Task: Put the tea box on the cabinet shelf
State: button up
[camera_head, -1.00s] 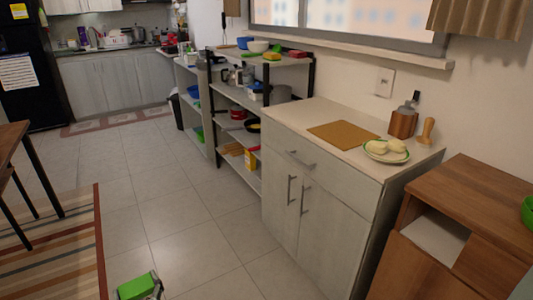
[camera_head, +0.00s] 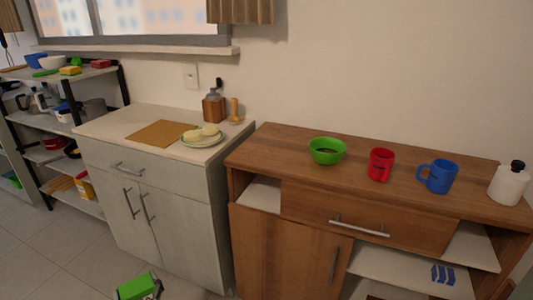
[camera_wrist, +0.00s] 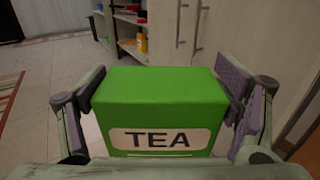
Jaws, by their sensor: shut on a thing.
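The green tea box (camera_wrist: 160,97) has a white label reading TEA. It fills the middle of the wrist view, between the two fingers of my gripper (camera_wrist: 162,100), which is shut on it. The box (camera_head: 136,287) also shows at the bottom of the head view, held low in front of the white cabinet. The wooden cabinet (camera_head: 285,262) stands at the right. Its open shelf (camera_head: 400,272) shows at the lower right, with a small blue item (camera_head: 443,274) on it. Another open compartment (camera_head: 262,195) is at its upper left. The lower part is cut off.
A green bowl (camera_head: 326,151), a red mug (camera_head: 381,164), a blue mug (camera_head: 437,176) and a white bottle (camera_head: 508,184) stand on the wooden cabinet top. The white cabinet (camera_head: 170,225) bears a cutting board and a plate. Floor (camera_head: 75,275) is clear at lower left.

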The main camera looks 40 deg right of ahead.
aim_at(395, 269)
jog(key=k+j+z, duration=0.1)
jog(key=z, duration=0.3)
jog(key=k+z, duration=0.1)
jog(key=z, duration=0.3)
jog(key=k+z, duration=0.15)
jog(key=z, duration=0.25)
jog(key=i+z, duration=0.2)
jog(key=i+l, duration=0.15)
jog(key=i, duration=0.15)
